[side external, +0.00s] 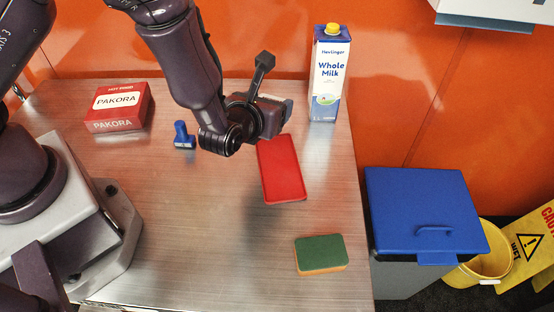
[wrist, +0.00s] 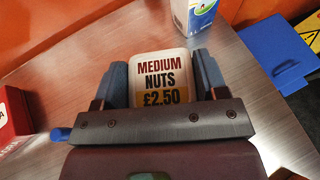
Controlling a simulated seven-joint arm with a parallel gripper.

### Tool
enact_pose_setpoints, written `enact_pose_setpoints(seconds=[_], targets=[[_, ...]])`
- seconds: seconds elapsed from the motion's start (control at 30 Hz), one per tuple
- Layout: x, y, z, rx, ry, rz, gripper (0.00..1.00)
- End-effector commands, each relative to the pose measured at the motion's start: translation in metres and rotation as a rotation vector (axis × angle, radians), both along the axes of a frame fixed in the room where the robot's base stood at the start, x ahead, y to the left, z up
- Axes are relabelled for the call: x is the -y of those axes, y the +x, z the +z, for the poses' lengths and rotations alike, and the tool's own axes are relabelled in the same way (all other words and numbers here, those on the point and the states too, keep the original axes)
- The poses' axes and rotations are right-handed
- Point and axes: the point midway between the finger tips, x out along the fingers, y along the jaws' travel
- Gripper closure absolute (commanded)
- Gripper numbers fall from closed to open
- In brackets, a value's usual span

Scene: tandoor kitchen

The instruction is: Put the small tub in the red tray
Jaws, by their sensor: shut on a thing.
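The small tub (wrist: 158,68), with a pale rim and a label reading "MEDIUM NUTS £2.50", sits between the two fingers of my gripper (wrist: 161,82) in the wrist view. My gripper is shut on it. In the side view my gripper (side external: 278,108) is near the back of the table, just beyond the far end of the red tray (side external: 281,172). The tub is mostly hidden there by my gripper and wrist. The red tray lies flat, looks empty, and is out of sight in the wrist view. I cannot tell how high the tub is held.
A milk carton (side external: 328,80) stands to the right of my gripper. A blue-handled brush-like tool (side external: 183,136) and a red Pakora box (side external: 118,106) are to the left. A green and orange sponge (side external: 321,253) lies at the front. A blue-lidded bin (side external: 425,205) stands off the table's right edge.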

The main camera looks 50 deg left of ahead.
Motion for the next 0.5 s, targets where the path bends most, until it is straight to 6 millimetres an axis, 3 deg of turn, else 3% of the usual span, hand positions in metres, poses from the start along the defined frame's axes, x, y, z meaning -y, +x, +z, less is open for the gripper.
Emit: enact_pose_setpoints(seconds=[0.03, 0.17, 0.27, 0.5], targets=[[0.018, -0.003, -0.001, 0.002, 0.0, -0.03, 0.61], [0.044, -0.01, -0.002, 0.001, 0.003, -0.057, 0.61], [0.043, -0.009, -0.008, -0.002, 0.012, -0.034, 0.61], [0.042, -0.01, -0.042, -0.007, 0.024, -0.033, 0.61]])
